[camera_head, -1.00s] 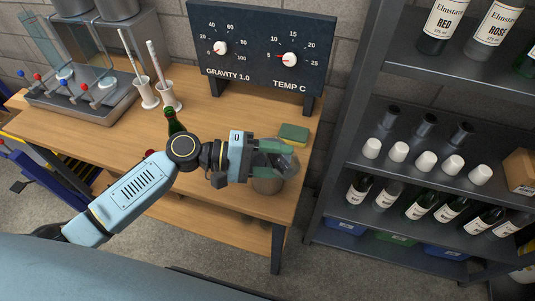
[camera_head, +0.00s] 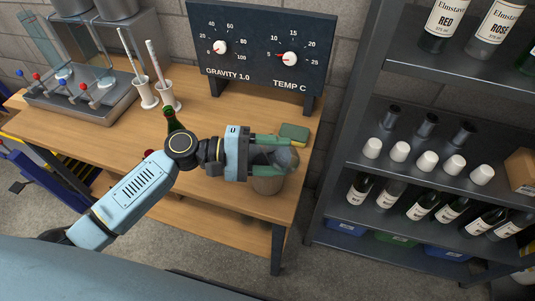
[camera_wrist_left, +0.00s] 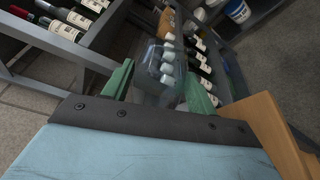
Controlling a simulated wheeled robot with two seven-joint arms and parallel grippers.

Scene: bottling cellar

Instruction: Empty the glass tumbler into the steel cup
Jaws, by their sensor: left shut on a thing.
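My left gripper (camera_head: 282,154) is shut on the clear glass tumbler (camera_head: 291,157), with its green fingers on either side of it. In the left wrist view the tumbler (camera_wrist_left: 155,72) shows see-through between the two fingers. The tumbler appears to lie on its side, its far end pointing away from my wrist; I cannot tell whether liquid is in it. The steel cup (camera_head: 268,186) stands on the bench near its right end, just below the gripper. Its top is hidden by the gripper and tumbler. My right gripper is not in view.
A green sponge (camera_head: 295,132) lies right behind the gripper. A green bottle (camera_head: 173,120) stands behind my left arm. A gauge board (camera_head: 262,48) stands at the bench's back. A bottle shelf (camera_head: 405,190) rises to the right. The bench top (camera_head: 222,110) is clear mid-way.

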